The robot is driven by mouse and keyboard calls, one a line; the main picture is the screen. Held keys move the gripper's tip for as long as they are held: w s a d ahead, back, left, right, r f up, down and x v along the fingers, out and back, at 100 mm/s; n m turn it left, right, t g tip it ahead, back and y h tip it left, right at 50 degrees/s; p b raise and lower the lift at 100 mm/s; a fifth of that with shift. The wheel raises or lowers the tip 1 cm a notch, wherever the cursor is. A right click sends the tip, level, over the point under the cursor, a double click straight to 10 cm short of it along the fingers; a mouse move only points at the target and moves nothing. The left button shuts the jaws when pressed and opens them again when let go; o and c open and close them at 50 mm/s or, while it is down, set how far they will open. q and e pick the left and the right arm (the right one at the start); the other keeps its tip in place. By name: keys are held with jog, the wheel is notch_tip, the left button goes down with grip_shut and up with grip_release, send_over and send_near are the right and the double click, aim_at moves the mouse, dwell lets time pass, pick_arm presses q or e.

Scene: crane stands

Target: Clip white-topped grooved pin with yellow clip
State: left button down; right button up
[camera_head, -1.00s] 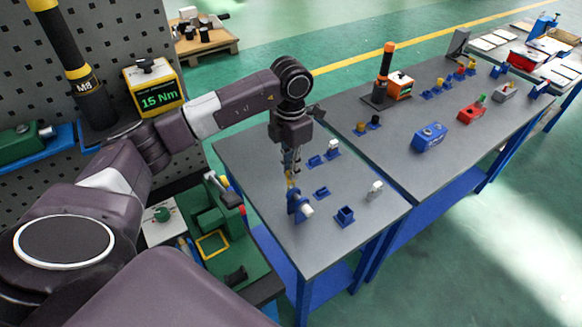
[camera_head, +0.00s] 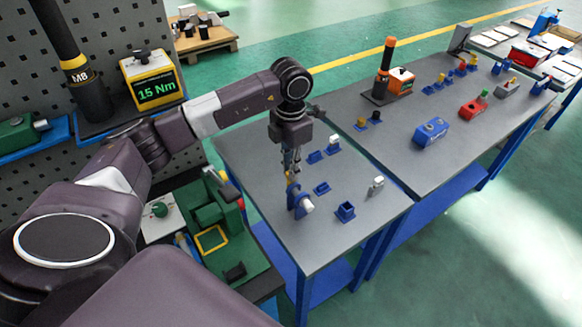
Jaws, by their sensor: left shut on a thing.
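My left gripper (camera_head: 291,173) points straight down over the near grey table. It is shut on a small yellow thing, likely the yellow clip (camera_head: 290,179), mostly hidden by the fingers. Just below it a blue stand (camera_head: 294,201) holds a pin lying sideways, with its white top (camera_head: 307,204) facing right. The fingertips are right above or at this stand; I cannot tell whether the clip touches the pin. The pin's groove is too small to make out. My right gripper is not in view.
On the near table (camera_head: 258,160) stand an empty-looking blue holder (camera_head: 345,211), a grey-white part (camera_head: 377,184) and small blue holders (camera_head: 321,188) behind. A second table (camera_head: 405,170) carries a blue block (camera_head: 430,132), a red block (camera_head: 472,106) and an orange-topped tool (camera_head: 388,62).

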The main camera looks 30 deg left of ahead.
pick_arm(q)
jog(key=shift+f, duration=0.35)
jog(key=c, duration=1.9)
grip_release()
jog(key=shift+r, duration=0.1)
jog(key=shift+r+p, duration=1.4)
jog(key=shift+r, duration=1.1)
jog(key=shift+r, duration=0.1)
jog(key=shift+r, duration=0.3)
notch_tip(320, 180, up, 11)
